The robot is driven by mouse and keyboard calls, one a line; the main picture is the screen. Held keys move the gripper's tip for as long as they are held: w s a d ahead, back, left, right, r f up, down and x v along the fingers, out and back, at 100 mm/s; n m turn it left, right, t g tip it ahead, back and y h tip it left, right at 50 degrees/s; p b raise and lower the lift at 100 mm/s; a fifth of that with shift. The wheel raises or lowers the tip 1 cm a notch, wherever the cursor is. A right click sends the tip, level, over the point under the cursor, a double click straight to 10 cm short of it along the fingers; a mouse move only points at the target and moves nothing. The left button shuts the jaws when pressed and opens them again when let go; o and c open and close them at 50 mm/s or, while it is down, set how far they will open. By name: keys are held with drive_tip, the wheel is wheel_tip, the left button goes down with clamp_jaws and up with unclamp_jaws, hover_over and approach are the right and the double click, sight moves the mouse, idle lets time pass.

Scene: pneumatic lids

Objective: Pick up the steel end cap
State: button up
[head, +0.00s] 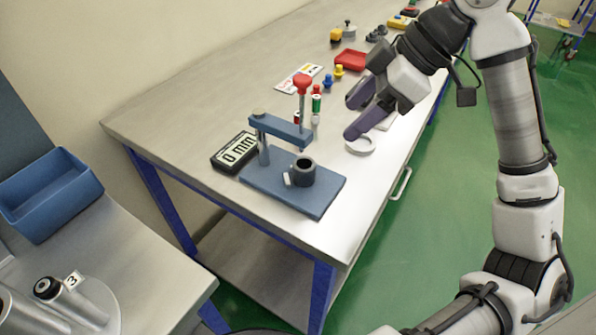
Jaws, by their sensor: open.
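My gripper (353,117) is open over the front part of the workbench, with its two dark purple fingers apart and nothing seen between them. A pale ring-shaped piece (360,145) lies on the bench just below and beside the nearer finger; I cannot tell whether they touch. I cannot tell whether this ring is the steel end cap. A small grey metal piece with a dark knob (349,31) stands at the far end of the bench, well away from my gripper. Other small grey parts (377,34) lie near it, too small to identify.
A blue press (293,190) with a red knob (302,83) stands left of my gripper, beside a "0 mm" display (236,153). Small coloured parts and a red tray (351,60) lie behind. A blue bin (50,193) is at left. The bench's front right corner is clear.

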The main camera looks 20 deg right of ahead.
sight(308, 158)
drive_tip(key=p+x, duration=0.1)
drive_tip(key=x, duration=1.2)
drive_tip(key=shift+a+f, duration=0.15)
drive_tip(key=shift+f, duration=0.05)
clamp_jaws()
drive_tip(key=shift+r+p, duration=0.2)
drive_tip(key=shift+p, duration=0.2)
